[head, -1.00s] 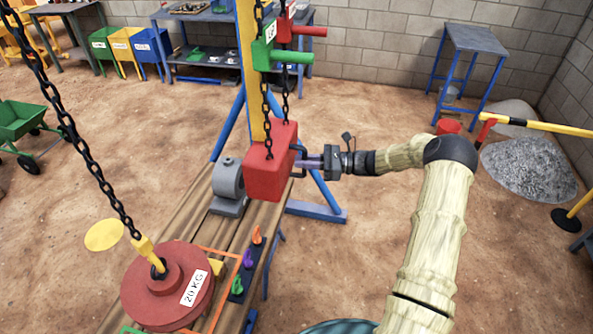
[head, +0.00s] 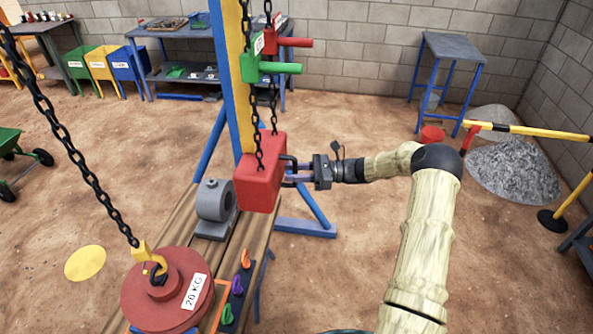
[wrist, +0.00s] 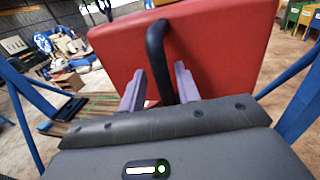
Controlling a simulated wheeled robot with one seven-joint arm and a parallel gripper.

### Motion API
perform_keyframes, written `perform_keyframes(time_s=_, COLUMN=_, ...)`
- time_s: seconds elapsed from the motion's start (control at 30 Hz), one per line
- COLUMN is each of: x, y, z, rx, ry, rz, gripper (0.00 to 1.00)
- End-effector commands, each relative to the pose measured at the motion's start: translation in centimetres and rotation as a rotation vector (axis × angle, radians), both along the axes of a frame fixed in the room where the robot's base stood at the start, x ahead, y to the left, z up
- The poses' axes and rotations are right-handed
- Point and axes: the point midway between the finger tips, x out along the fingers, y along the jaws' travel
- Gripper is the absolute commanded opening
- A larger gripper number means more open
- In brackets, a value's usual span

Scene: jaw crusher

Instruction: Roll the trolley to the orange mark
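A red block (head: 260,180) with a black handle hangs on chains beside the yellow and blue post; it fills the upper wrist view (wrist: 215,45). No part is clearly labelled as the trolley. My gripper (head: 289,174) is at the handle. In the wrist view its two fingers (wrist: 160,88) stand on either side of the black handle (wrist: 157,50), with a visible gap on the left. An orange outline (head: 214,300) shows partly on the bench, right of a red 20 KG weight (head: 150,303). A yellow hook (head: 147,255) on a chain meets the weight's top.
Red and green levers (head: 283,68) stick out from the post. A grey cylinder (head: 214,205) and colored hooks (head: 237,285) sit on the bench. A yellow disc (head: 85,263) lies on the floor. A striped barrier (head: 530,130) and gravel pile (head: 515,170) stand right.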

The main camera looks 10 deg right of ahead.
Motion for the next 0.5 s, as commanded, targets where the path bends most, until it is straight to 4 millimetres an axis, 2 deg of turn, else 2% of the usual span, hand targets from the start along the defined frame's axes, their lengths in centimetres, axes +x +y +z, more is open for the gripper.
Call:
perform_keyframes(time_s=0.27, x=0.1, y=-0.8, z=0.1, rx=-0.001, ry=-0.003, rz=-0.013, gripper=0.32)
perform_keyframes(time_s=0.5, x=-0.4, y=-3.6, z=-0.2, rx=-0.003, ry=-0.005, rz=-0.017, gripper=0.32)
